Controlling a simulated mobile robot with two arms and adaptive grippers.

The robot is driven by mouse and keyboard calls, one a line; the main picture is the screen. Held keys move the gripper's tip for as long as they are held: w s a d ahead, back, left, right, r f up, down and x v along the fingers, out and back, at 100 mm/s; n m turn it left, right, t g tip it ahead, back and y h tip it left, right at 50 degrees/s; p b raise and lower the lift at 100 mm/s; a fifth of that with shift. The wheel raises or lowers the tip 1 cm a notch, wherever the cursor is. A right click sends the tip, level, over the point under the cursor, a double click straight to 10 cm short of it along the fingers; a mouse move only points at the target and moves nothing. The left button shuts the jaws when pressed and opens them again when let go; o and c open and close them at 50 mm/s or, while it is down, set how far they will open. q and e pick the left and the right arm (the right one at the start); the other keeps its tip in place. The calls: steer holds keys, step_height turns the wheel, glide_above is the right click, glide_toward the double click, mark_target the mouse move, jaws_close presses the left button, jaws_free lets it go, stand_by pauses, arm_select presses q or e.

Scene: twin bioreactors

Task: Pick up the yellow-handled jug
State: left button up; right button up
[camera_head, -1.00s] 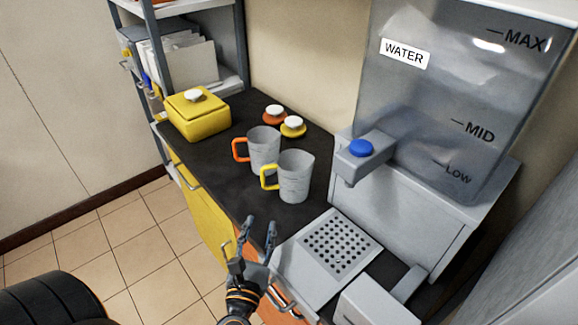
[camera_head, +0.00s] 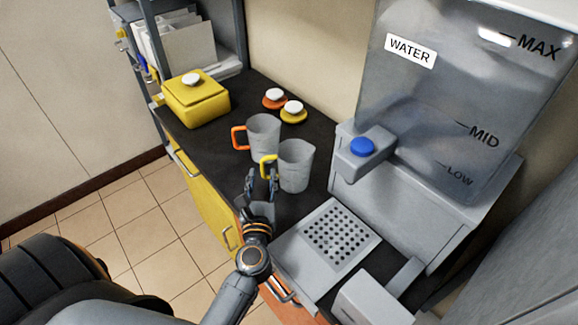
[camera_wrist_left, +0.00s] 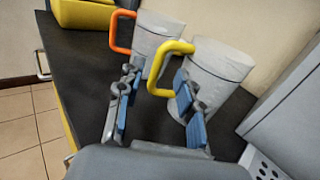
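The yellow-handled jug (camera_head: 297,166) is a grey cup standing upright on the dark counter, its yellow handle (camera_head: 268,167) facing left in the head view. It also shows in the left wrist view (camera_wrist_left: 215,72), with the yellow handle (camera_wrist_left: 163,68) in front of the spread fingers. My left gripper (camera_head: 261,182) is open, its blue-padded fingers just short of the handle. In the left wrist view the gripper (camera_wrist_left: 152,100) has the handle's lower end near the right finger; I cannot tell if they touch. My right gripper is not in view.
An orange-handled jug (camera_head: 264,138) stands just behind and left. Two lids, orange (camera_head: 275,98) and yellow (camera_head: 293,112), lie farther back near a yellow box (camera_head: 196,100). The water dispenser (camera_head: 430,180) and perforated drip tray (camera_head: 325,238) are to the right.

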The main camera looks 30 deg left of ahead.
mark_target(263, 169)
arm_select(q)
steer(key=p+x, duration=0.1)
steer(key=x, duration=0.3)
steer(key=shift+w+a+f, duration=0.2)
steer(key=shift+w+a, duration=0.1)
steer(key=shift+s, duration=0.1)
steer(key=shift+c, duration=0.2)
jaws_close()
